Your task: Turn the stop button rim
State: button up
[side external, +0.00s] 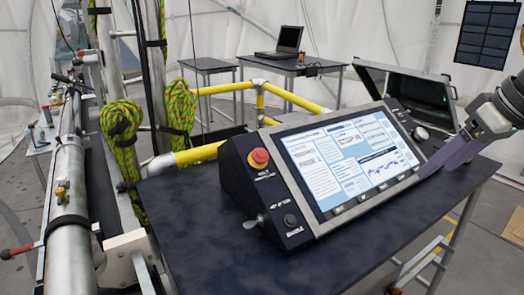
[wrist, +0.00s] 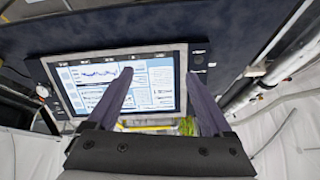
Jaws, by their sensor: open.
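The stop button (side external: 260,155) is a red mushroom cap with a yellow rim under it. It sits on the black panel left of the console's screen in the side view. I cannot make it out in the wrist view, where my right-hand finger covers part of that panel. My gripper (side external: 426,170) is at the console's right end in the side view, across the screen from the button and apart from it. In the wrist view my gripper (wrist: 161,72) shows two purple fingers spread wide, with nothing between them, in front of the screen (wrist: 155,92).
The console stands on a dark table (side external: 200,215). A toggle (side external: 250,222) and a black button (side external: 291,220) lie below the stop button. A knob (side external: 421,133) is on the right panel. An open case (side external: 405,90) stands behind. Yellow rails (side external: 290,97) run behind the table.

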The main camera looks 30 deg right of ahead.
jog(key=w+a+r, duration=0.2)
jog(key=w+r, duration=0.6)
jog(key=w, duration=0.1)
jog(key=g, duration=0.1)
send_over(261, 152)
jog(key=s, duration=0.6)
notch_tip(261, 152, down, 5)
jog(key=shift+y, duration=0.3)
jog(key=x, duration=1.3)
jog(key=shift+w+d+f, duration=0.1)
jog(key=shift+d+f, duration=0.1)
jog(key=shift+d, duration=0.05)
